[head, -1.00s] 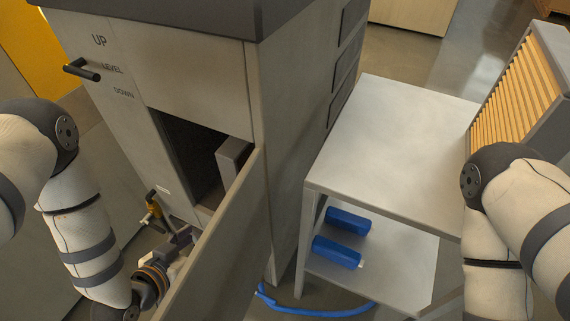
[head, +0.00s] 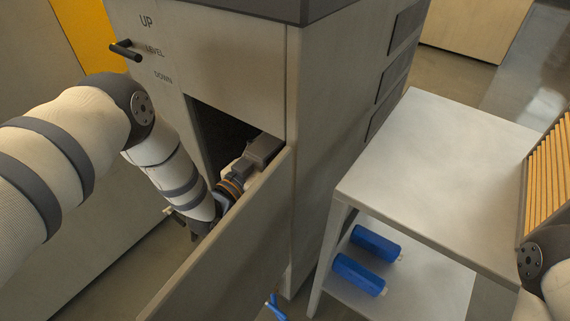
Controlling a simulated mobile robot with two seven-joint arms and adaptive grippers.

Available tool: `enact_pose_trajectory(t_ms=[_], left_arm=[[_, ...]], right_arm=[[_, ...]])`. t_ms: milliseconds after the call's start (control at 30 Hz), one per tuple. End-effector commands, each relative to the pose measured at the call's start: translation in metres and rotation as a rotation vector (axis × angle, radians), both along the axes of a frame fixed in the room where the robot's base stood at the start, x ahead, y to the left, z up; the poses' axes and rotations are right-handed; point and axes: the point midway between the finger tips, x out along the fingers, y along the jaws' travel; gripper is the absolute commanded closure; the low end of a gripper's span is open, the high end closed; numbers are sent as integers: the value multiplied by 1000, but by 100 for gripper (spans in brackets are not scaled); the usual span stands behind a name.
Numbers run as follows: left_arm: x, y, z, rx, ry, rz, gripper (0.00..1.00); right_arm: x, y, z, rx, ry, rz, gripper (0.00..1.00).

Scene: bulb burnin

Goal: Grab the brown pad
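No brown pad can be made out in the head view. A grey cabinet (head: 240,75) marked UP, LEVEL and DOWN has a dark opening (head: 208,133) in its front. Its door (head: 225,250) stands open towards me. My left arm reaches in behind the door from the left. My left gripper (head: 266,146) is at the opening, by the inner side of the door. Its fingers are not clear, so I cannot tell if it is open or holds anything. The inside of the cabinet is mostly dark or hidden by my arm. My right gripper is out of view.
A pale two-level table (head: 430,165) stands to the right with a bare top. Two blue cylinders (head: 366,259) lie on its lower shelf. A rack of orange-brown slats (head: 548,180) is at the right edge. A black lever (head: 125,49) sticks out of the cabinet front.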

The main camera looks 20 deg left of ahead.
Motion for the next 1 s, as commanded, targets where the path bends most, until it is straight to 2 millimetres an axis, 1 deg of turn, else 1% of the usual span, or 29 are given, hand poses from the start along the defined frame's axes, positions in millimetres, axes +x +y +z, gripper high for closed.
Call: enact_pose_trajectory(t_ms=[133, 167, 200, 367, 400, 433, 667, 733, 767, 833, 900, 1000], left_arm=[[0, 0, 1, 0, 0, 0, 35], [0, 0, 1, 0, 0, 0, 40], [0, 0, 1, 0, 0, 0, 49], [0, 0, 0, 0, 0, 1, 85], [0, 0, 0, 0, 0, 1, 94], [0, 0, 0, 0, 0, 1, 100], [0, 0, 1, 0, -1, 1, 100], [0, 0, 5, 0, -3, 1, 100], [1, 1, 10, 0, -4, 1, 100], [1, 1, 26, -1, -7, 1, 100], [2, 1, 48, -1, -10, 2, 100], [1, 1, 74, 0, -9, 2, 100]], right_arm=[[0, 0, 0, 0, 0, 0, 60], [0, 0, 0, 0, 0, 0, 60], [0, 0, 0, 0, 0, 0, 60], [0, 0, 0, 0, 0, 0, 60], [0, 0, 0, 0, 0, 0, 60], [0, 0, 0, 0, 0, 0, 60], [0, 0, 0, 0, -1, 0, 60], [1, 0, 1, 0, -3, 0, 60], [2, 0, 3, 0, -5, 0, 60], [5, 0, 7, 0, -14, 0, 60], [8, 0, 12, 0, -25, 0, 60], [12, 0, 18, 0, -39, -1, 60]])
